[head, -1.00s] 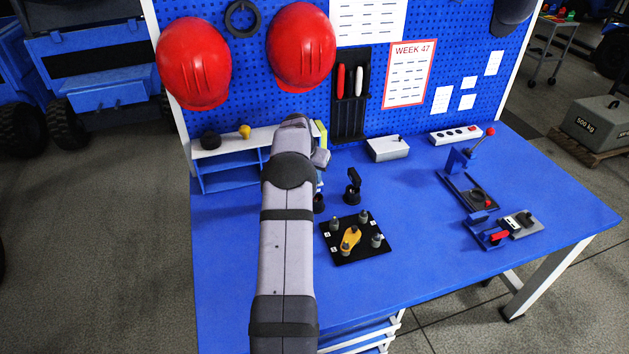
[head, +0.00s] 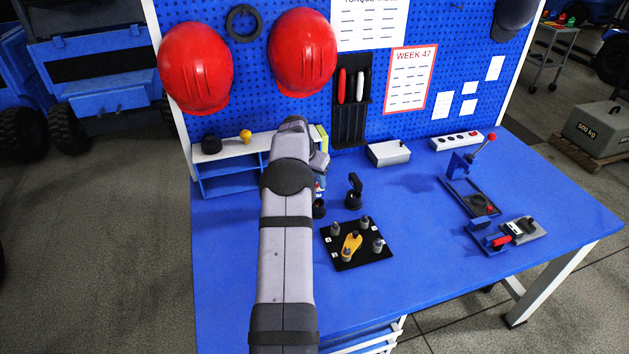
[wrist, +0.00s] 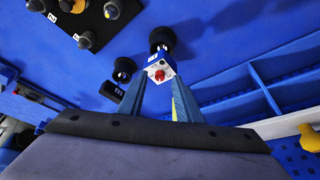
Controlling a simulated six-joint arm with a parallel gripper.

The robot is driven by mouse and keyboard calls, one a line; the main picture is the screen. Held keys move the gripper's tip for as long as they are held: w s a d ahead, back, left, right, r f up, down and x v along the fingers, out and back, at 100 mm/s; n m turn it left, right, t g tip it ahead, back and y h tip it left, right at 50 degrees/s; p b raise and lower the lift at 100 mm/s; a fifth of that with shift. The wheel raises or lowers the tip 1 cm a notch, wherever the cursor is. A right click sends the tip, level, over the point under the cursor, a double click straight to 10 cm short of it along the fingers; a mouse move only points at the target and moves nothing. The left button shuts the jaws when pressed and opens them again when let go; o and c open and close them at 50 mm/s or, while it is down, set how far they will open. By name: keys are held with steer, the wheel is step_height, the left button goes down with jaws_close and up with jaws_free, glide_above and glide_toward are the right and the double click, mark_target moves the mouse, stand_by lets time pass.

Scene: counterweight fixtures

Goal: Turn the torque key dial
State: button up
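A small white-and-blue block with a red round knob (wrist: 157,75) shows between my fingertips in the wrist view; its look fits a key with a dial. My gripper (wrist: 158,88) has one finger on each side of it. The fingertips look very close to its sides, but I cannot tell whether they touch. In the head view my arm hides most of the gripper; a bit of the block (head: 320,184) shows at its right edge. A dark round cup (head: 319,208) stands just below it on the blue table, and also shows in the wrist view (wrist: 162,38).
A black plate with several pegs and a yellow piece (head: 369,257) lies to the front right. A black holder with an upright arm (head: 354,192) stands nearby. A low shelf (head: 230,172) is to the left. A grey box (head: 389,153) and clamp fixtures (head: 503,235) stand farther right.

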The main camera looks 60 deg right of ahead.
steer(key=b+v, duration=0.2)
steer(key=v, duration=0.5)
steer(key=shift+f, duration=0.1)
stand_by(0.4)
